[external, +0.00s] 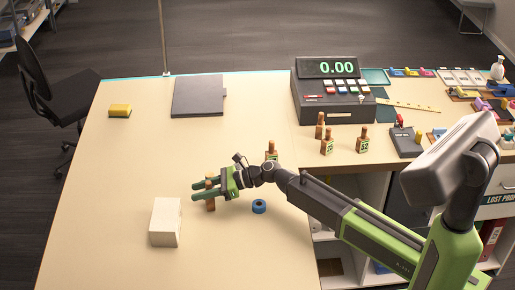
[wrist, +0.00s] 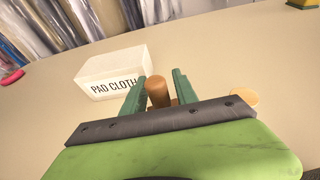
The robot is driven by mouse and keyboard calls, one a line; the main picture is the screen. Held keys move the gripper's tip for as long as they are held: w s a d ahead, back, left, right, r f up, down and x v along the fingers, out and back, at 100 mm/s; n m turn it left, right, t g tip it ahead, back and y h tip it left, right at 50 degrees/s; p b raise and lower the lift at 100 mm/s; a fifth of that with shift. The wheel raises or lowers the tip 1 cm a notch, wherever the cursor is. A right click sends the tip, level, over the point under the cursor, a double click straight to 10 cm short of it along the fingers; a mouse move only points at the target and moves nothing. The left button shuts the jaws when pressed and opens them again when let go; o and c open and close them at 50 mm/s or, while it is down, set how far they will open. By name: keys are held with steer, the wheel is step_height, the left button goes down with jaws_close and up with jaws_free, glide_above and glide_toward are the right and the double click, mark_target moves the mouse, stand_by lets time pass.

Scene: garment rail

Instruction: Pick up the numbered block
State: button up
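A wooden block with a round peg-like top (external: 210,203) stands on the left part of the counter. My gripper (external: 202,192) has its two green fingers around it, one on each side. In the wrist view the round brown top (wrist: 158,92) is between the fingers (wrist: 159,88), very close to both; I cannot tell whether they press on it. Any number on this block is hidden. Similar pegged blocks with number labels stand to the right: one marked 52 (external: 362,142), one beside it (external: 327,146), and one just behind my wrist (external: 272,152).
A white box (external: 165,222), labelled PAD CLOTH in the wrist view (wrist: 112,72), stands at the front left.

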jaws_close()
steer(key=shift+r, duration=0.1)
steer(key=shift+r+p, duration=0.3)
steer(key=shift+p, duration=0.1)
steer(key=w+d+r+p, duration=0.4)
steer(key=d+r+p, duration=0.6)
steer(key=d, duration=0.1)
steer(key=shift+r, duration=0.1)
